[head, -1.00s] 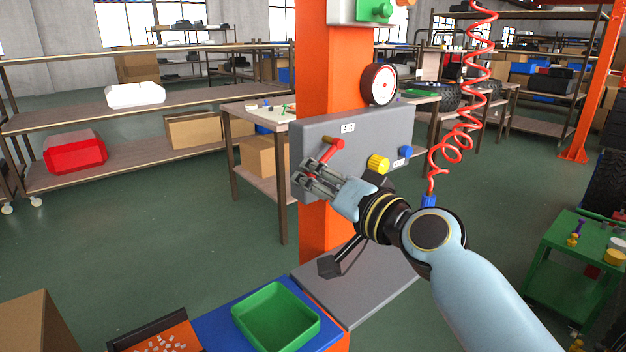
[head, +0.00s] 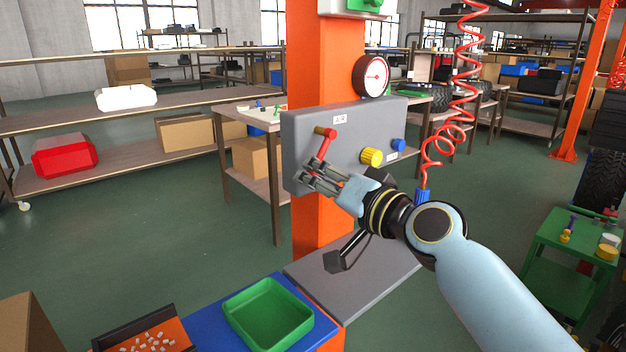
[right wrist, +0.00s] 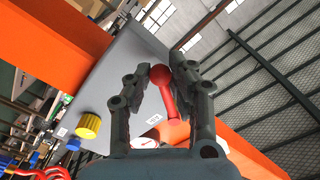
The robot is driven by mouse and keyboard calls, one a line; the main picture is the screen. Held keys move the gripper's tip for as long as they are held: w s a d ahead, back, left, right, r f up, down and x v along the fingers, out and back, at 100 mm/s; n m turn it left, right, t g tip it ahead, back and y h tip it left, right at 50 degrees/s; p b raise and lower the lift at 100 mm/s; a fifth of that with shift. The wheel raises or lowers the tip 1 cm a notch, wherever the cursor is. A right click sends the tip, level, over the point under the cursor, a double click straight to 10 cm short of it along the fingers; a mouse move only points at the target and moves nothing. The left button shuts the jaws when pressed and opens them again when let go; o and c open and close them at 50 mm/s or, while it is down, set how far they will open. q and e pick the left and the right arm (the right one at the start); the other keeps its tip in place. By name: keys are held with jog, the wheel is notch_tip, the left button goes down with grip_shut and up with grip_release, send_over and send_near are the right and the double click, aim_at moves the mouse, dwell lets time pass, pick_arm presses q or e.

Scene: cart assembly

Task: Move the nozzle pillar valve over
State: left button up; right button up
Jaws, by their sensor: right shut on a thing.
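The valve's red lever (head: 325,146) hangs from a pivot on the grey panel (head: 350,125), which is fixed to the orange pillar (head: 325,60). It slants steeply down and slightly left. My right gripper (head: 309,174) is at the lever's lower end, in front of the panel, and shut on it. In the right wrist view the lever (right wrist: 169,100) with its round red end lies between the two fingers of the right gripper (right wrist: 162,74). The fingers hide part of the lever in the head view. My left gripper is not in view.
A yellow knob (head: 371,157) and a blue knob (head: 398,145) sit on the panel right of the lever. A gauge (head: 371,76) is above. A red coiled hose (head: 465,95) hangs at right. A green tray (head: 268,313) stands below on a blue surface.

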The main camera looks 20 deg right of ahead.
jog(key=shift+o, duration=0.3)
jog(key=shift+w+d+f+b, duration=0.2)
jog(key=shift+d+f+b, duration=0.15)
jog(key=shift+d, duration=0.25)
jog(key=shift+o, duration=0.6)
jog(key=shift+w+d+f+b, duration=0.15)
jog(key=shift+w+d+b, duration=0.2)
jog(key=shift+d, duration=0.35)
jog(key=shift+o, duration=0.3)
jog(key=shift+w+d, duration=0.1)
jog(key=shift+d, duration=0.2)
jog(key=shift+r, duration=0.2)
